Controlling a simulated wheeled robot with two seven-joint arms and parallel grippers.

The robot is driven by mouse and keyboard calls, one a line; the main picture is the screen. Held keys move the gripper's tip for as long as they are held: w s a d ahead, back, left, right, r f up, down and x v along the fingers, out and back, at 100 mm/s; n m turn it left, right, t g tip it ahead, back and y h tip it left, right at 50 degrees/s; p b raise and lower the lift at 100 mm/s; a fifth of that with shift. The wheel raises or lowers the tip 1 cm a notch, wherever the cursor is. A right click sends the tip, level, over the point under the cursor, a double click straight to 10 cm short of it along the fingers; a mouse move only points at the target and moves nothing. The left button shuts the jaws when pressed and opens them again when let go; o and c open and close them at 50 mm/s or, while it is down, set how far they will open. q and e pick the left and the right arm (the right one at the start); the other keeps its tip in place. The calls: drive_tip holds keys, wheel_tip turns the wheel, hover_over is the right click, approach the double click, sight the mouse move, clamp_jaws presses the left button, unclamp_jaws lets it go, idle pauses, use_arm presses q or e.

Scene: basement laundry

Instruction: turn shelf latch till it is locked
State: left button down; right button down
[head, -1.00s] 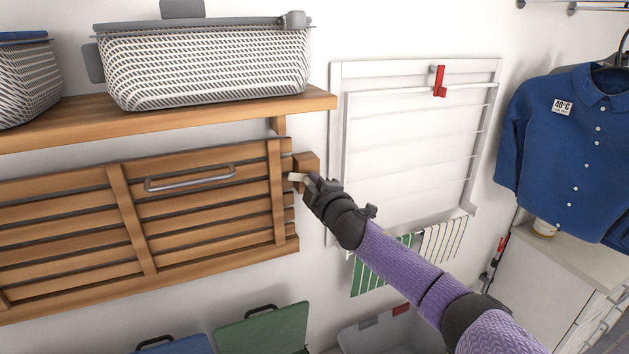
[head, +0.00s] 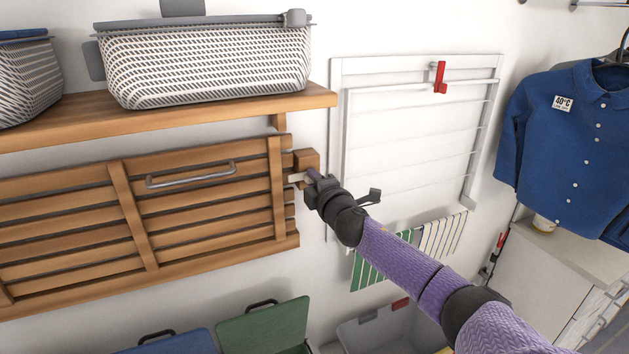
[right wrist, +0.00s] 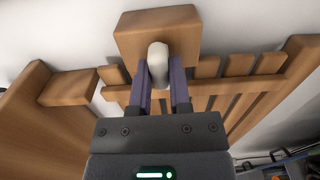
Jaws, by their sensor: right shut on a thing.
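The slatted wooden fold-down shelf (head: 190,215) lies folded up flat against the wall, with a grey bar handle (head: 190,176). At its right end a wooden block (head: 307,160) is fixed to the wall and bears the pale latch (head: 296,178). In the head view the latch points left, roughly level, towards the shelf's edge. My right gripper (head: 313,182) is shut on the latch. In the right wrist view the fingers (right wrist: 160,88) sit on both sides of the rounded latch (right wrist: 158,62), below the block (right wrist: 158,32). My left gripper is not in view.
A wooden wall shelf (head: 230,110) with woven baskets (head: 210,65) runs above. A white drying rack (head: 410,140) with a red clip (head: 439,78) hangs to the right. Lidded bins (head: 265,330) stand below. A blue shirt (head: 570,140) hangs at far right.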

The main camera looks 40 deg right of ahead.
drive_tip(key=c, duration=0.6)
unclamp_jaws()
drive_tip(key=shift+o, duration=0.2)
drive_tip(key=v, duration=1)
drive_tip(key=shift+b, duration=0.3)
